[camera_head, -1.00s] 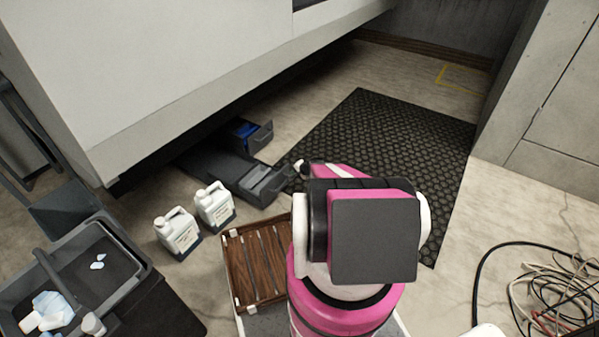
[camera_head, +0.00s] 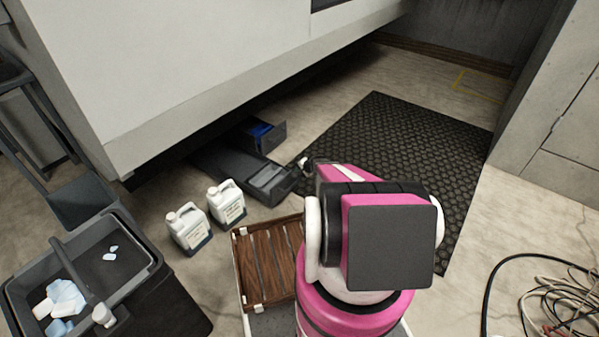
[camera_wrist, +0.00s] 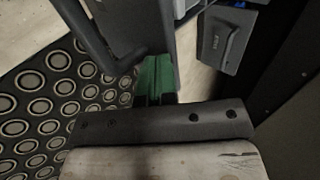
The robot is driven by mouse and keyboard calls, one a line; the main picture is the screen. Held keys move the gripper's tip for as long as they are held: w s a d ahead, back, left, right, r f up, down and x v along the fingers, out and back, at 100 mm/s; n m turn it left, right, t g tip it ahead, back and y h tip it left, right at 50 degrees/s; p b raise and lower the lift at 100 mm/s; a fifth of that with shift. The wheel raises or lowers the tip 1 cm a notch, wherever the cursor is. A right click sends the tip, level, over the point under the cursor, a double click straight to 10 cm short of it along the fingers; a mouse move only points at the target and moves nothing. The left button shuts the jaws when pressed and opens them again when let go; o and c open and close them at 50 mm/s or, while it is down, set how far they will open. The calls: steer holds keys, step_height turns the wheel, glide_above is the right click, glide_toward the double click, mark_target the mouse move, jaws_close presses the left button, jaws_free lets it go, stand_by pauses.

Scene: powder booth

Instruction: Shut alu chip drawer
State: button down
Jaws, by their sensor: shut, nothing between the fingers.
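Two dark grey drawers stand pulled out low under the big pale machine. The longer, nearer drawer (camera_head: 236,170) has a grey inside and a bar handle on its front; the other drawer (camera_head: 270,138) holds something blue. I cannot tell from the pictures which one is the alu chip drawer. In the head view my arm largely hides the gripper.
Two white jugs (camera_head: 188,228) (camera_head: 226,203) stand left of the wooden slatted tray (camera_head: 262,268). A dark bin with a tray (camera_head: 140,276) stands at lower left. A black rubber mat (camera_head: 400,140) lies to the right. Loose cables (camera_head: 545,305) lie at lower right.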

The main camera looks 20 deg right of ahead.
steer(key=w+a, duration=1)
steer(key=w, duration=0.4)
steer(key=w+a, duration=1)
steer(key=w, duration=0.3)
steer(key=shift+w, duration=0.4)
steer(key=shift+w+a, duration=0.1)
steer(key=shift+w, duration=0.05)
steer(key=s+d+f+v, duration=0.1)
steer(key=s+f+v, duration=0.1)
steer(key=v, duration=1.2)
steer(key=s+r+n+g+h, duration=0.2)
steer(key=s+r, duration=0.7)
steer(key=s, duration=0.7)
steer(key=s+r+n+g+h, duration=0.1)
steer(key=s+r+n+g, duration=0.2)
steer(key=s+r, duration=0.7)
steer(key=s+r+n+g+h, duration=0.2)
steer(key=s+r+n, duration=0.3)
steer(key=s, duration=1.8)
step_height(320, 180, up, 5)
steer(key=shift+s+r+n+g+h, duration=0.15)
steer(key=shift+s+n+g+h, duration=0.15)
steer(key=shift+s+n, duration=0.1)
